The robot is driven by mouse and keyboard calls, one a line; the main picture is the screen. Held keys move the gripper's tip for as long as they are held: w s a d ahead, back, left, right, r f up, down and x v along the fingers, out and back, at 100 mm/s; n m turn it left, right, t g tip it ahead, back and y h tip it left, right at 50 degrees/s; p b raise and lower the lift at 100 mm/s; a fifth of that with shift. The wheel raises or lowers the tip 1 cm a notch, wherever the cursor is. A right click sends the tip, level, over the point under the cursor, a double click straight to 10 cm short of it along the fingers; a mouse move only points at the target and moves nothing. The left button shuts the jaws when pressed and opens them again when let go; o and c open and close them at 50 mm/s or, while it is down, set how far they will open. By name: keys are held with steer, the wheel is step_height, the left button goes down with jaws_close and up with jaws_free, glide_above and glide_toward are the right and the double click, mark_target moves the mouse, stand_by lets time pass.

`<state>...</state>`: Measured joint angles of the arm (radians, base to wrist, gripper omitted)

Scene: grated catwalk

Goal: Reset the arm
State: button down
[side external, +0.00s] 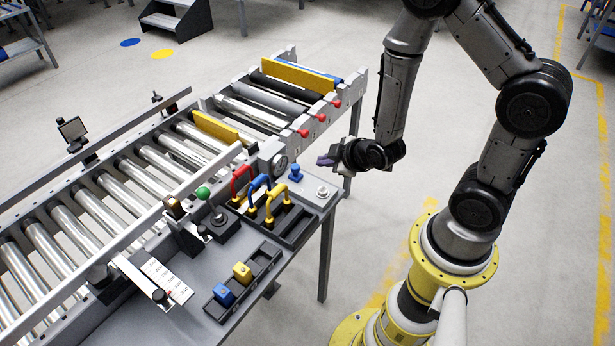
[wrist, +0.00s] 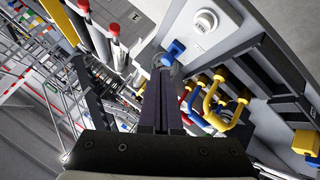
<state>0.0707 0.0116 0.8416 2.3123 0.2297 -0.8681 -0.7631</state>
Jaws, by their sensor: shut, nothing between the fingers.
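My gripper (side external: 326,160) is at the right end of the workbench in the side external view, just above and beyond its edge. In the wrist view its dark fingers (wrist: 161,100) lie together, with nothing between them. The gripper points left toward the bench panel. A blue knob (side external: 295,172) stands on the panel near the fingertips, and it also shows in the wrist view (wrist: 174,49). Whether the fingers touch anything cannot be told, but they appear apart from the knob.
Red, blue and yellow handles (side external: 262,190) stand on the bench. A tray (side external: 243,283) holds a blue and a yellow cube. The floor right of the bench is clear.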

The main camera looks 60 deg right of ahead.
steer(key=w+a+r+t+y, duration=0.1)
steer(key=a+r+t, duration=0.1)
steer(key=r, duration=0.9)
steer(key=w+a+r+t+y, duration=0.1)
steer(key=w+a+r+t, duration=0.1)
steer(key=r, duration=1)
steer(key=s+a+r+m+g+y, duration=0.1)
steer(key=s+r, duration=0.1)
steer(key=s, duration=0.3)
steer(key=s+a+r+m+g, duration=0.2)
steer(key=s, duration=0.4)
steer(key=s+f+m+g, duration=0.2)
steer(key=s+f+g, duration=0.2)
steer(key=s, duration=0.5)
steer(key=shift+s+d+f+g, duration=0.25)
steer(key=shift+d+f+g, duration=0.05)
steer(key=shift+d, duration=0.05)
stand_by(0.3)
